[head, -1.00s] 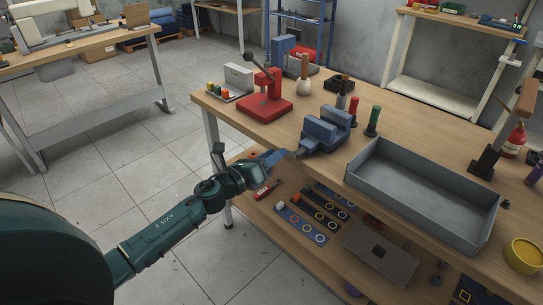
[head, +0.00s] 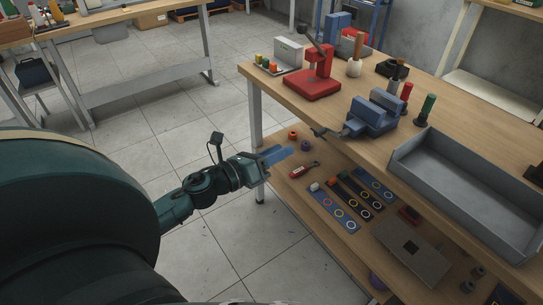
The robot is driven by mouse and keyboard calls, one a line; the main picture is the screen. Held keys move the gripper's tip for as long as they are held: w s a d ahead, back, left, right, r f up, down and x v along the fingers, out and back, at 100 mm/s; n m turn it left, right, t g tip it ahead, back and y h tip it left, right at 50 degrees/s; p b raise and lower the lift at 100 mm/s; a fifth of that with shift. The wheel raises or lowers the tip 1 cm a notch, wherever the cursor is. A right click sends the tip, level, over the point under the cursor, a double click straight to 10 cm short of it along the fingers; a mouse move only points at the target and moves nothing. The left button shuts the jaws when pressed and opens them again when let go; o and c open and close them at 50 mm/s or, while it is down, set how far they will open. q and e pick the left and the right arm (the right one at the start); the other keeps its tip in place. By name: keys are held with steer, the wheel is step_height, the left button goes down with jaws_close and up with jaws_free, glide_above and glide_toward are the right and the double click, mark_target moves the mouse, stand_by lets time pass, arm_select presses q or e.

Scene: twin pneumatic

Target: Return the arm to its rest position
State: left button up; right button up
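My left gripper (head: 280,155) comes in from the left on a dark teal arm, with blue fingers pointing right. It is in the air beside the near-left end of the workbench (head: 437,97), apart from the blue vise (head: 372,114) on the bench edge. Nothing shows in its fingers, but the gap between them cannot be made out. My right gripper is out of view.
The bench also holds a red press (head: 316,82) and a grey tray (head: 408,160). The lower shelf (head: 290,175) carries colored strips, a red tool (head: 303,170) and a grey plate (head: 410,248). Open floor (head: 200,130) lies left of the bench.

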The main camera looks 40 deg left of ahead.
arm_select(q)
steer(key=shift+v, duration=0.8)
